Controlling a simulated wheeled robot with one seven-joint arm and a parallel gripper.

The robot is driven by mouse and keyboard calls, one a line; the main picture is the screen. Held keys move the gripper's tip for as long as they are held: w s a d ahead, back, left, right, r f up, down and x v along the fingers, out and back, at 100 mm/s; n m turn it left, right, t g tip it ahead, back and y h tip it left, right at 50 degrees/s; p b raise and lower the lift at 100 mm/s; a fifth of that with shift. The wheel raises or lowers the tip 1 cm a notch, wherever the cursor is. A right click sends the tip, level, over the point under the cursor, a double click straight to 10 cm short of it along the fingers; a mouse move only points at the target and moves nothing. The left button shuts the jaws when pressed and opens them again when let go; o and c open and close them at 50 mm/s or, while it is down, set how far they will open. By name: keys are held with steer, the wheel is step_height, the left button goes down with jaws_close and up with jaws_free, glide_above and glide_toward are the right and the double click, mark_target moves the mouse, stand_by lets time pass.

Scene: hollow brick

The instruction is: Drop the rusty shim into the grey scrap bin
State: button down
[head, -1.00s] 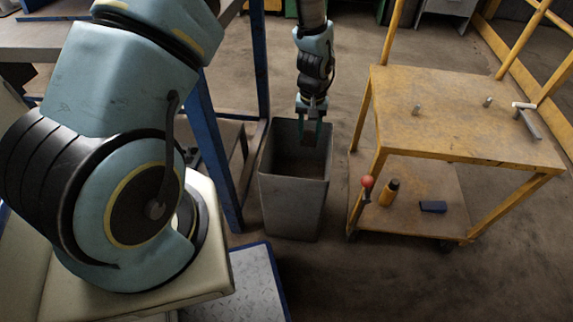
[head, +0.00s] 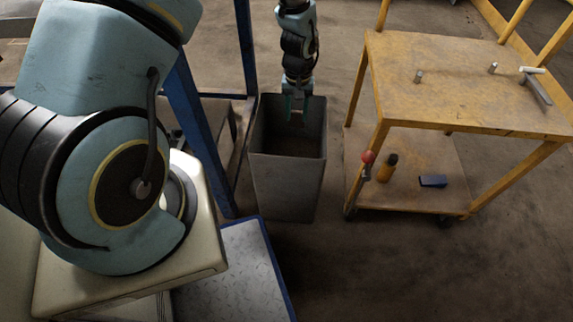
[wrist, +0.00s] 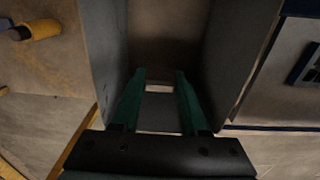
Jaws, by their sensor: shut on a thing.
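The grey scrap bin (head: 285,190) stands upright on the floor, open at the top, left of the yellow cart. My gripper (head: 297,108) points down over its opening in the head view. The gripper is shut on the rusty shim (head: 296,119), a small brown piece showing dark against the bin's inside. In the wrist view, the green fingers of my gripper (wrist: 160,76) are a little apart, with a pale-edged flat piece, seemingly the shim (wrist: 158,89), between them. The bin's walls (wrist: 238,50) rise on both sides. How deep the fingertips are is hard to tell.
Floor in front right is clear.

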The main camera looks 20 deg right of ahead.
steer(key=shift+c, duration=1.7)
jaws_free()
steer(key=shift+r, duration=0.1)
step_height(320, 180, up, 11)
steer(key=p, duration=0.1)
steer(key=shift+f, duration=0.2)
